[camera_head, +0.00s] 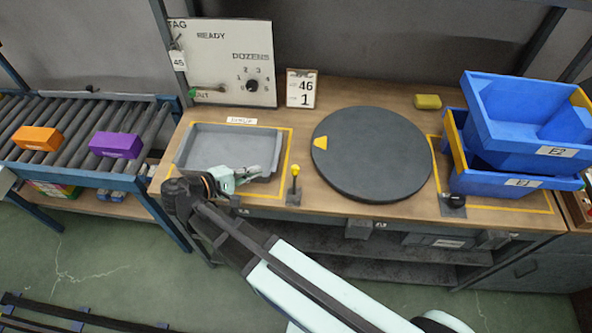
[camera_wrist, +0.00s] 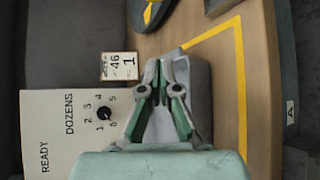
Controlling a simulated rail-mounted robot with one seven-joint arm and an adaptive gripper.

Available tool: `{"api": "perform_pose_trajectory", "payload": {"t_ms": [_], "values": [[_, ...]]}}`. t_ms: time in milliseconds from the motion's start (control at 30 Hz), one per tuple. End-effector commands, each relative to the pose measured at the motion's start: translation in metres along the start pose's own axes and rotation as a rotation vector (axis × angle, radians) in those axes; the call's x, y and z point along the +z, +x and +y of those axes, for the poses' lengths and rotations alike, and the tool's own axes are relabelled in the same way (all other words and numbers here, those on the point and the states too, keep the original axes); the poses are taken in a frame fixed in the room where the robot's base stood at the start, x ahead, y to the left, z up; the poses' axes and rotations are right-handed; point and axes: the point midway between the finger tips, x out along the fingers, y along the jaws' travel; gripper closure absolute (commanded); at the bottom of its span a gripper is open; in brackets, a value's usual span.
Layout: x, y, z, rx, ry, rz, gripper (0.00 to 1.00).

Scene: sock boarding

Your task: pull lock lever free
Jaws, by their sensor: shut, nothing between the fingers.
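A small upright lever with a yellow knob (camera_head: 294,185) stands on a dark base at the bench's front edge, between the grey tray and the round black turntable (camera_head: 372,155). I take it for the lock lever; I do not see it in the wrist view. My gripper (camera_head: 257,172) is left of the lever, over the right front part of the grey tray (camera_head: 205,143), with its fingers pointing right. The fingers are shut and empty, apart from the lever. They also show in the wrist view (camera_wrist: 163,68), with the grey tray behind them.
Blue bins (camera_head: 520,125) stack at the bench's right, near a black knob (camera_head: 453,201). A panel with a dial (camera_head: 232,62) and a card reading 46 over 1 (camera_head: 301,88) stand at the back. A roller conveyor (camera_head: 75,130) carries orange and purple boxes at the left.

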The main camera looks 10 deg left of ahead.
Motion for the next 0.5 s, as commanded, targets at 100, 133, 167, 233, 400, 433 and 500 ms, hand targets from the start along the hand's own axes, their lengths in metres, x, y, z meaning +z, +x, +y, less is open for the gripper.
{"api": "perform_pose_trajectory", "payload": {"t_ms": [100, 133, 167, 233, 400, 433, 500], "values": [[0.0002, -0.0016, 0.0029, 0.021, 0.013, 0.006, 1.0], [0.0002, -0.0018, 0.0034, 0.022, 0.014, 0.006, 1.0], [0.0002, -0.0019, 0.0037, 0.023, 0.014, 0.006, 1.0], [0.0002, -0.0019, 0.0039, 0.022, 0.013, 0.006, 1.0], [0.0002, -0.0015, 0.0037, 0.021, 0.013, 0.005, 1.0], [0.0002, -0.0011, 0.0037, 0.021, 0.012, 0.005, 1.0], [0.0005, 0.0012, 0.0039, 0.021, 0.012, 0.004, 1.0]]}}
